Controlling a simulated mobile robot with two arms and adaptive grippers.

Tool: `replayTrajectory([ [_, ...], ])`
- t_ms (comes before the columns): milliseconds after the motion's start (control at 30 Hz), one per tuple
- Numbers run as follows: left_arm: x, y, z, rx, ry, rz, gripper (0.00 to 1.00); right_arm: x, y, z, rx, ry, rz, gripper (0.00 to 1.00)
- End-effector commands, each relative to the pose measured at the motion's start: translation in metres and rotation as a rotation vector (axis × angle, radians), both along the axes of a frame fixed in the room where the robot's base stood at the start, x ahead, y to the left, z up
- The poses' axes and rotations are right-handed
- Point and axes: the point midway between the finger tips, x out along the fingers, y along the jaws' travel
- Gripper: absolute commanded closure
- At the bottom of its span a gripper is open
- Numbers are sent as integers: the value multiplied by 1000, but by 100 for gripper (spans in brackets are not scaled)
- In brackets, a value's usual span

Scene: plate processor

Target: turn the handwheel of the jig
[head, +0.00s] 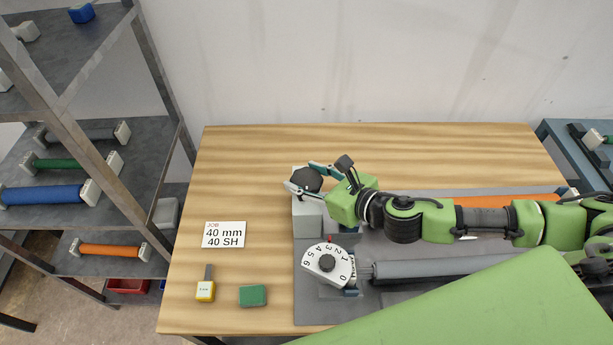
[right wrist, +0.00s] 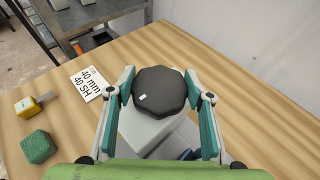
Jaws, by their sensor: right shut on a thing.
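The jig's dark many-sided handwheel (head: 306,180) sits on top of a light grey block (head: 307,217) at the left end of the jig. In the right wrist view the handwheel (right wrist: 159,92) shows a small white mark on its top. My right gripper (head: 306,179) is shut on the handwheel, with one finger on each side of it. The fingers also show in the right wrist view (right wrist: 160,98). A white dial (head: 329,265) numbered 0 to 6 with a dark knob stands in front of the block. My left gripper is not in view.
A job card (head: 224,235) reading "40 mm 40 SH", a yellow-and-white tool (head: 206,290) and a green block (head: 253,296) lie on the wooden table left of the jig. A grey roller (head: 435,266) and an orange roller (head: 505,201) lie on the jig. A shelf rack (head: 150,140) stands at left.

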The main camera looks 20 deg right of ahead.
Motion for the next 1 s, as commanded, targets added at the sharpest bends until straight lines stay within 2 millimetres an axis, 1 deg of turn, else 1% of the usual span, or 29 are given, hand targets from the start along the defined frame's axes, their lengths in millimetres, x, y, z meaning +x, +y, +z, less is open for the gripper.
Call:
replayTrajectory([
  [167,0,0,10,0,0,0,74,-1,1,2,2,2,-61,74],
  [367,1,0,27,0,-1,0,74,-1,3,4,4,5,-196,74],
  [700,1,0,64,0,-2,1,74,-1,3,5,5,5,-516,74],
  [900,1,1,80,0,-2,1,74,-1,3,4,3,4,-707,74],
  [1000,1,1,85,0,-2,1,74,-1,3,3,3,5,-802,74],
])
